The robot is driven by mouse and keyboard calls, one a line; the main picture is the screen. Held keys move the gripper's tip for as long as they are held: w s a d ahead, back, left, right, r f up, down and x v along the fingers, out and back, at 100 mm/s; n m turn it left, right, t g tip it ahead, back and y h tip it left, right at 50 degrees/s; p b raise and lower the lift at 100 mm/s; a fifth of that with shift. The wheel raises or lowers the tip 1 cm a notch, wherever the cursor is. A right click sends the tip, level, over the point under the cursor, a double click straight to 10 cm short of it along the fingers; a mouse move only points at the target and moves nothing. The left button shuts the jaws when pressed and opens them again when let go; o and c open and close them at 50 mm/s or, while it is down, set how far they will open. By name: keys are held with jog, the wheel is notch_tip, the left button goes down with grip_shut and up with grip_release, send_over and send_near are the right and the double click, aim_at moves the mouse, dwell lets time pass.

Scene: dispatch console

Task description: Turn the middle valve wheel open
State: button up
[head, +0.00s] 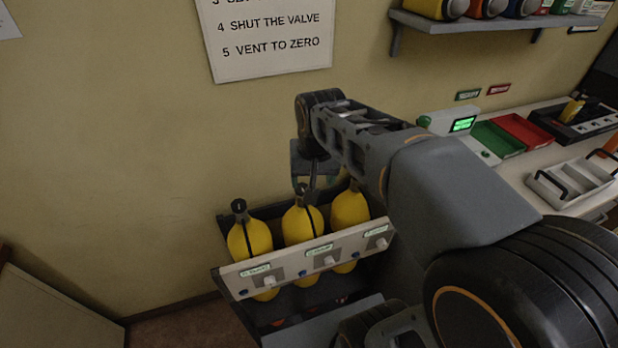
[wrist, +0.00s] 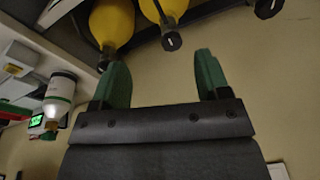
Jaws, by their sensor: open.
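Three yellow cylinders with black valve wheels stand side by side in a dark rack. The middle valve wheel (head: 301,188) tops the middle cylinder (head: 299,222). My gripper (head: 313,183) hangs over it from above, its fingers partly hidden by my arm. In the wrist view my gripper (wrist: 162,62) is open, with green fingers apart and nothing held. The middle valve wheel (wrist: 172,41) shows between the fingertips, a little beyond them; contact cannot be told. The left valve wheel (head: 238,206) is clear of the gripper. The right cylinder (head: 349,209) is close beside my arm.
The rack's white front panel (head: 300,262) carries labels and small knobs. A wall stands close behind the rack. To the right, a counter holds a green tray (head: 497,139), a red tray (head: 524,128) and a lit display (head: 462,125). A shelf (head: 480,24) hangs above.

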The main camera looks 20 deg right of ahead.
aim_at(302, 186)
jog(key=w+r+m+g, duration=0.15)
jog(key=w+m, duration=0.25)
jog(key=w, duration=0.5)
jog(key=shift+g, duration=0.25)
jog(key=f, duration=1.4)
jog(key=shift+w+d, duration=0.25)
jog(key=shift+d, duration=0.05)
jog(key=c, duration=0.9)
